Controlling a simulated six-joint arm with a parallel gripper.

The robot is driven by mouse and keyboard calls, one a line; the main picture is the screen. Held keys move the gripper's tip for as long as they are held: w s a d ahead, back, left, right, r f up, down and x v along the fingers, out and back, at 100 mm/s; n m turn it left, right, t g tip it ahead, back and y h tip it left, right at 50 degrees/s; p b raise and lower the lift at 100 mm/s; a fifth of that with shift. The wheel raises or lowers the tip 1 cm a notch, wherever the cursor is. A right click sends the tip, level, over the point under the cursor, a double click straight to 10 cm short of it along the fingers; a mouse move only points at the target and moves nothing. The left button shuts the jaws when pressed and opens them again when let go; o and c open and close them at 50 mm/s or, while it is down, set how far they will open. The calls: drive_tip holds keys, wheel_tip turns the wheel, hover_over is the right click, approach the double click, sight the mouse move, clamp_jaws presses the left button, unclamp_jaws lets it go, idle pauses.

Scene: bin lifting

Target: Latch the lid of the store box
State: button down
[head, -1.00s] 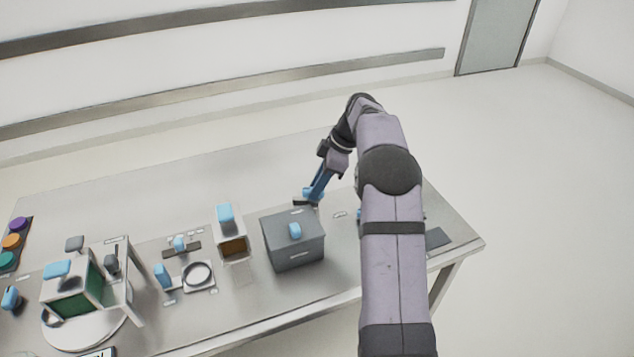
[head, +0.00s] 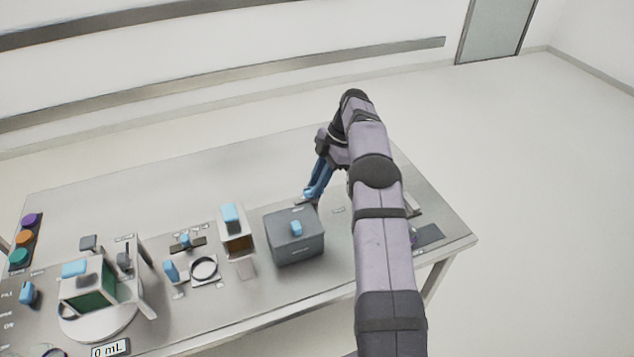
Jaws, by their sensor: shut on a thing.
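The store box (head: 299,254) is a grey box on the table, right of its middle. Its grey lid (head: 282,222) looks closed and has a blue knob (head: 296,228) on top. My gripper (head: 307,199) has blue fingers and points down at the box's far edge, near the back right corner. It is shut on a small dark part there, which looks like the latch; the fingers and the box partly hide it. I cannot tell whether the latch is engaged.
Left of the box stand a small blue-topped holder (head: 231,215), a ring stand (head: 204,268) and a green box on a round base (head: 92,306). Coloured buttons (head: 24,238) line the left edge. The table (head: 170,215) behind these is clear.

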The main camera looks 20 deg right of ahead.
drive_tip(key=shift+r, duration=0.1)
drive_tip(key=c, duration=1.6)
unclamp_jaws()
drive_tip(key=shift+d+r+b, duration=0.3)
drive_tip(key=shift+d+r, duration=0.05)
drive_tip(key=shift+r, duration=0.3)
drive_tip(key=p+v, duration=0.4)
drive_tip(key=v, duration=0.1)
drive_tip(key=shift+r, duration=0.4)
